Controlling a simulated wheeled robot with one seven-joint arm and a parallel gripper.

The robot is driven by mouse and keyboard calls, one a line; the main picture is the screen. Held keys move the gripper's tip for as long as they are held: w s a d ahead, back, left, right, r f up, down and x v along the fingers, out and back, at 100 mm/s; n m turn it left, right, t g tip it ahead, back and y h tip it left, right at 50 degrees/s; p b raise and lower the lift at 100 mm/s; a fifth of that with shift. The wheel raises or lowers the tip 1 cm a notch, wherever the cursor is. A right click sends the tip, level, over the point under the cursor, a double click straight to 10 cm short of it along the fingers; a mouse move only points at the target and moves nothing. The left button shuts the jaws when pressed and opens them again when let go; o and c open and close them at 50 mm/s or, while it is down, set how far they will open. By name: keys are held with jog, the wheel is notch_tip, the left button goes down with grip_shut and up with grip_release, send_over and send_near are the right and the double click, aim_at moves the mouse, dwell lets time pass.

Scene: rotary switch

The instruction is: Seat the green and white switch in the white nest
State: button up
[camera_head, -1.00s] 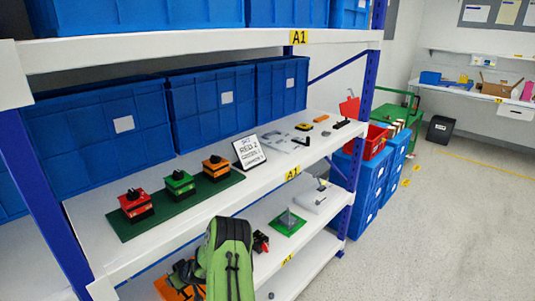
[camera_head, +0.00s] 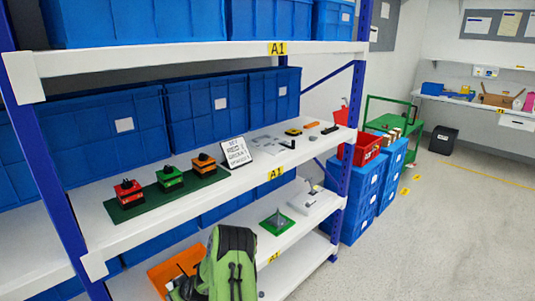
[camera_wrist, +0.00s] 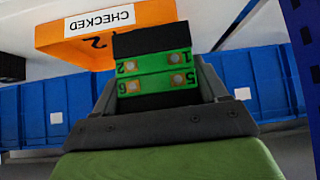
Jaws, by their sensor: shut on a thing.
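In the wrist view my gripper (camera_wrist: 158,86) is shut on a green and black switch (camera_wrist: 157,72). Its green bands carry pale round terminals and the numbers 1, 2, 5 and 6; I see no clear white part. In the head view my green forearm (camera_head: 232,265) reaches over the lower shelf, and the jaws and the switch are mostly hidden. A white block (camera_head: 318,206) with a small grey part on top sits at the right end of the lower shelf; I cannot tell whether it is the white nest. My gripper is well left of it.
An orange tray (camera_head: 178,268) labelled CHECKED is close to the held switch. A green plate with a grey cone (camera_head: 276,219) stands between my arm and the white block. Red (camera_head: 127,192), green (camera_head: 169,178) and orange (camera_head: 203,164) switches stand on the shelf above.

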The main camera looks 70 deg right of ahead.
jog(key=w+a+r+n+y, duration=0.1)
jog(key=w+a+r, duration=0.1)
jog(key=a, duration=1)
jog(key=w+a+r+n+y, duration=0.1)
jog(key=w+a+r+n, duration=0.1)
jog(key=a, duration=1.1)
jog(key=w+a+r+n+t+y, duration=0.1)
jog(key=w+a+r+n+y, duration=0.1)
jog(key=a, duration=1.1)
jog(key=shift+w+a, duration=0.2)
jog(key=shift+w, duration=0.7)
